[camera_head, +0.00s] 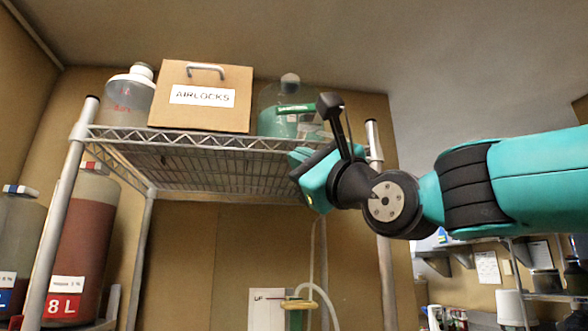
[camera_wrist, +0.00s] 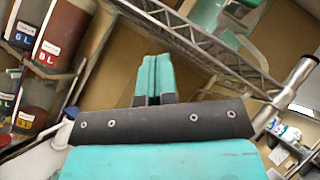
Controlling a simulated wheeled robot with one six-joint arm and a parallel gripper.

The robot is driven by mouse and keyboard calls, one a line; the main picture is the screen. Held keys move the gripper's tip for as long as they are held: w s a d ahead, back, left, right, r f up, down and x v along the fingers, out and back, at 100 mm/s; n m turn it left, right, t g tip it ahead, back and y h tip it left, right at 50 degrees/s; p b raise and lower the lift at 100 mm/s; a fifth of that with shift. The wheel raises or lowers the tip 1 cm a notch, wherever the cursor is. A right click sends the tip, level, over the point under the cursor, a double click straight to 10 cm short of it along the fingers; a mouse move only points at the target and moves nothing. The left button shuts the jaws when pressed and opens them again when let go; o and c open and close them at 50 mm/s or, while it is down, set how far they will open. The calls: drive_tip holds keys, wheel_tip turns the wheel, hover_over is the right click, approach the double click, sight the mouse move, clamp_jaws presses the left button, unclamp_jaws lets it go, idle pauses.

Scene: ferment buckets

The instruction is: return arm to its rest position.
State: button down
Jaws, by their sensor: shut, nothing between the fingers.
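My gripper (camera_head: 303,160) is raised at the front right of the wire shelf in the head view, at about the height of its front edge. My teal arm reaches in from the right. In the wrist view the two teal fingers of my gripper (camera_wrist: 155,75) are together, with nothing between them. In the head view the fingers are partly hidden by my wrist parts.
A wire shelf (camera_head: 213,138) holds an AIRLOCKS box (camera_head: 235,115), a clear jug (camera_head: 128,98) and a green-tinted vessel (camera_head: 283,108). An 8 L bucket of red liquid (camera_head: 82,235) stands at left. A pale hose (camera_head: 325,298) hangs below. Open air lies beneath my forearm.

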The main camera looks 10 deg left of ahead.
drive_tip(key=shift+s+d+f, duration=0.3)
drive_tip(key=shift+s+f, duration=0.2)
drive_tip(key=shift+f, duration=0.05)
drive_tip(key=d+f+n+g+h, duration=0.3)
drive_tip(key=f+n+h, duration=0.15)
drive_tip(key=f, duration=0.75)
drive_tip(key=d+f+n+g+h, duration=0.35)
drive_tip(key=f+n, duration=0.25)
drive_tip(key=f, duration=0.7)
drive_tip(key=s+d+f+n+g+h, duration=0.3)
drive_tip(key=s+d+f+n, duration=0.3)
drive_tip(key=s+f, duration=0.4)
drive_tip(key=s+d+f+n+g+h, duration=0.3)
drive_tip(key=s+d+f+n+g, duration=0.2)
drive_tip(key=s+f, duration=0.5)
drive_tip(key=shift+d+f+n+g, duration=0.4)
drive_tip(key=shift+f+n+g, duration=0.2)
drive_tip(key=shift+n+g, duration=0.2)
drive_tip(key=shift+d, duration=0.1)
